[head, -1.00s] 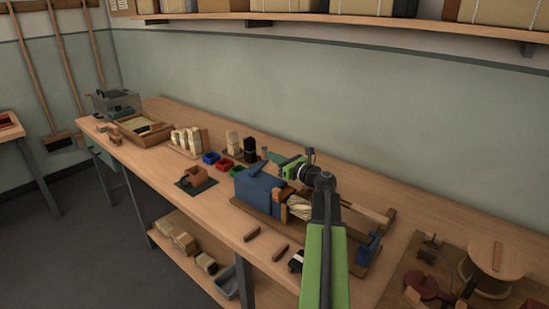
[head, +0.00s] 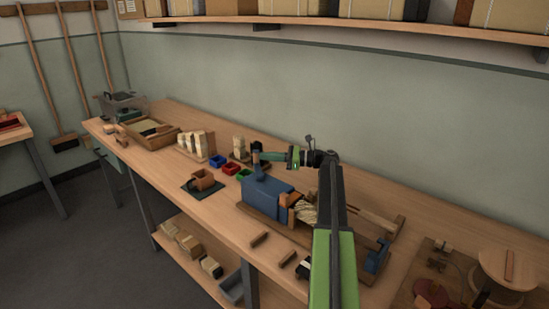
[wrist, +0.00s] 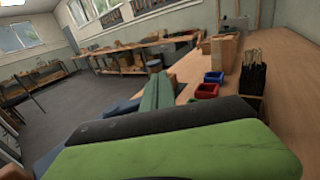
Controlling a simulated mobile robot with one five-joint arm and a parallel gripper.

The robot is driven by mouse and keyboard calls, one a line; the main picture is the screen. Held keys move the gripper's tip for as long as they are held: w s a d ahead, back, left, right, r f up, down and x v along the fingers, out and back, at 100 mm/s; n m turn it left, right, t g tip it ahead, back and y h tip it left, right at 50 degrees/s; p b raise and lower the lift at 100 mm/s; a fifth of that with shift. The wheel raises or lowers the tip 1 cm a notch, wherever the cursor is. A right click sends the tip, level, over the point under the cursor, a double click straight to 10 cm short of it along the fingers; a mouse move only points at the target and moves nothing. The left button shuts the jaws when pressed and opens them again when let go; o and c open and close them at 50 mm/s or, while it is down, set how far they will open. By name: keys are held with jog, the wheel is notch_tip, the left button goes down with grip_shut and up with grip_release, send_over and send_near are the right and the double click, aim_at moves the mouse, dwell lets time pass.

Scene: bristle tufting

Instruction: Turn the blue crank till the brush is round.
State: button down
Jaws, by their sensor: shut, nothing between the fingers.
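The blue housing (head: 272,195) stands on a wooden base on the bench.
Small blue, red and green bins (head: 231,168) and bristle bundles (head: 196,143) stand left of and behind the crank. A small wooden box (head: 203,180) sits on a dark mat in front. A spool (head: 505,268) is at the right. The bench's front edge is close.

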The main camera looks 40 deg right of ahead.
jog(key=shift+x, duration=1.55)
jog(key=shift+w+a, duration=0.25)
jog(key=shift+a, duration=0.3)
jog(key=shift+w+a, duration=0.2)
jog(key=shift+a, duration=0.35)
jog(key=v, duration=1.7)
jog(key=shift+s, duration=0.15)
